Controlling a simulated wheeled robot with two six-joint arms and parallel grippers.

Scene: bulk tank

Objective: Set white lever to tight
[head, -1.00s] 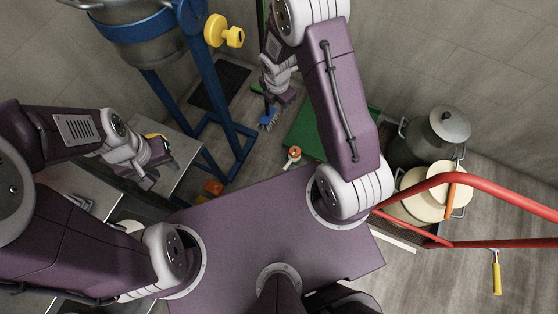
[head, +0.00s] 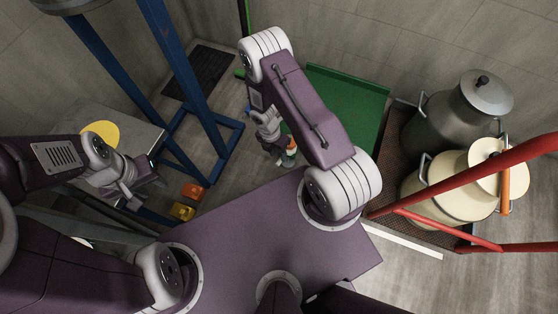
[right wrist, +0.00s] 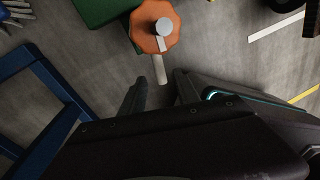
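In the head view the orange piece (head: 291,151) is small and partly hidden by my right gripper (head: 284,154). In the right wrist view my right gripper (right wrist: 160,88) is open and empty. Its two fingers stand apart, with the lever's free end just ahead of the gap. I cannot tell if they touch. My left gripper (head: 144,194) looks open and empty at the left, away from the lever.
A blue frame (head: 185,70) stands left of my right arm. A green panel (head: 345,105) lies behind it. Milk cans (head: 455,125) stand at the right behind a red rail (head: 450,190). Orange (head: 193,190) and yellow (head: 182,211) blocks lie at the left. A yellow disc (head: 102,132) is on the bench.

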